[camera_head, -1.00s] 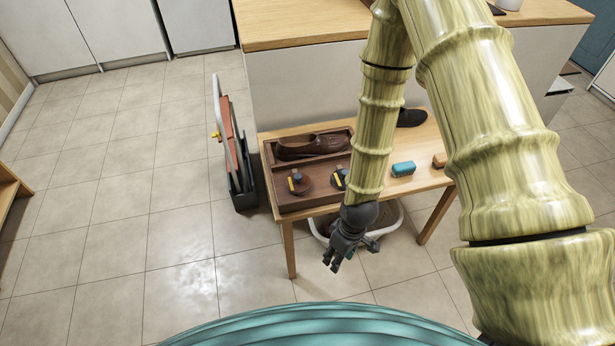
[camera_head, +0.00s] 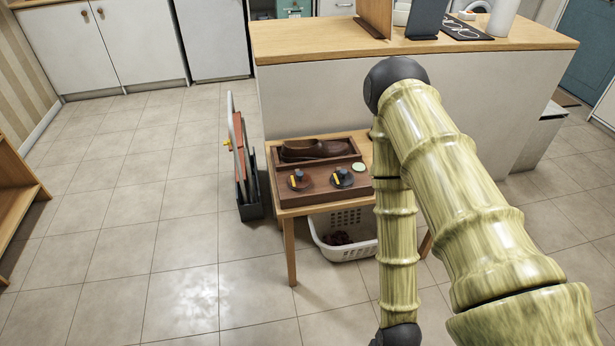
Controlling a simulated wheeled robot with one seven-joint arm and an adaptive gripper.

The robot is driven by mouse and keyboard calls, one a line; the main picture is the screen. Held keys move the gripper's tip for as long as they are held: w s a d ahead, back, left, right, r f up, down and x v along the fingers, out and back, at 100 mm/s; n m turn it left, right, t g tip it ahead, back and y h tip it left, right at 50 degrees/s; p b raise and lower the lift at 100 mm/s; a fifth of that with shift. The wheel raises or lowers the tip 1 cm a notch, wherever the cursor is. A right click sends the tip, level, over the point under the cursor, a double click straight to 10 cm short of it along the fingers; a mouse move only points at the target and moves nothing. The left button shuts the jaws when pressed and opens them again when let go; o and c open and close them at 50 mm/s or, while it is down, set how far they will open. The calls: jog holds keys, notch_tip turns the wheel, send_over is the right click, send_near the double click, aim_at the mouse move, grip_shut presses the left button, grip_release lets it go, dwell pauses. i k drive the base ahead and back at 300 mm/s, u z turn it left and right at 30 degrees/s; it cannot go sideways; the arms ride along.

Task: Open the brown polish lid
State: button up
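Two round polish tins with knobbed lids sit side by side in the front part of a dark wooden tray (camera_head: 320,201) on a small wooden table. The left one, the brown polish lid (camera_head: 299,187), looks reddish brown, with a dark knob and a yellow piece on it. The right one, a darker lid (camera_head: 342,184), has a blue knob and a yellow piece. Both lids look seated, though they are small here. My gripper is out of view below the bottom edge; only my arm and dark wrist joint show, right of the tray.
A brown shoe (camera_head: 312,150) lies in the tray's back part, and a pale green disc (camera_head: 358,167) lies at its right. A white basket (camera_head: 345,248) stands under the table. A rack (camera_head: 243,165) with folded items stands left. The counter (camera_head: 300,45) is behind. Floor in front is clear.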

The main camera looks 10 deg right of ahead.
aim_at(300, 179)
jog(key=z, duration=1.25)
jog(key=i, duration=0.7)
jog(key=u, duration=1.35)
